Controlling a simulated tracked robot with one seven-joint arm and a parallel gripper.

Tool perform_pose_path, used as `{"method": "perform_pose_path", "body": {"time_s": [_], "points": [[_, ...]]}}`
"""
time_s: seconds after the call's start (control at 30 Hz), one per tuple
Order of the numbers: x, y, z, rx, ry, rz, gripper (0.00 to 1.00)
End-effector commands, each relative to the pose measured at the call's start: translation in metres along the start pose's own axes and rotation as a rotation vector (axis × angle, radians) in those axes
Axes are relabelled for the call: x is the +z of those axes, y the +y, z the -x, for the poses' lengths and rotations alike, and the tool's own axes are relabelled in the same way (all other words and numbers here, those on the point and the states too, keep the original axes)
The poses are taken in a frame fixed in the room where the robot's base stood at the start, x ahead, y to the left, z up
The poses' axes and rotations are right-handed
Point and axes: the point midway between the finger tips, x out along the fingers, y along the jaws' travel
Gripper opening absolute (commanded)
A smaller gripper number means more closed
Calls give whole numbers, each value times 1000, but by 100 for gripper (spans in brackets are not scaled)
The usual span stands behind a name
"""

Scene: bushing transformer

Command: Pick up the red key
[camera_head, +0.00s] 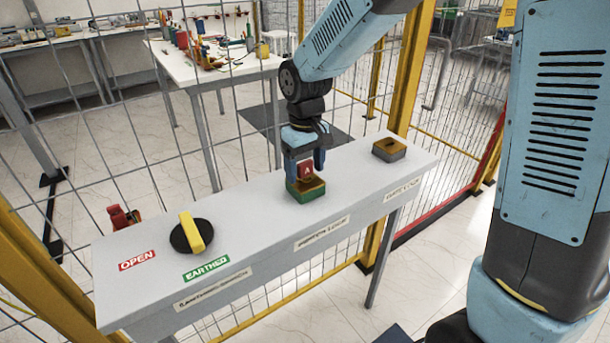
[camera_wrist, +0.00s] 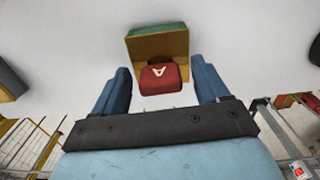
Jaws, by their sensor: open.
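The red key (camera_head: 306,169) has a white letter A on its face and stands upright at the green and tan block (camera_head: 305,190) in the middle of the grey panel. In the wrist view the red key (camera_wrist: 161,78) shows between the fingers, in front of the block (camera_wrist: 157,43). My gripper (camera_head: 305,160) points down over the block. Its two blue fingers (camera_wrist: 160,88) are open, one on each side of the key, with a visible gap to it on both sides. How deep the key sits in the block is hidden.
The grey panel (camera_head: 250,213) also bears a yellow handle (camera_head: 192,232) on a black disc at the left and a brown-topped block (camera_head: 389,149) at the right. A wire fence with yellow posts (camera_head: 410,70) stands behind. The panel between these is clear.

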Motion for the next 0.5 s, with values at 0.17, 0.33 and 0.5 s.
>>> {"method": "perform_pose_path", "body": {"time_s": [0.17, 0.33, 0.5], "points": [[0, 0, -8, 0, 0, 1, 74], [0, 0, -8, 0, 1, 1, 74], [0, 0, -8, 0, 1, 1, 59]]}}
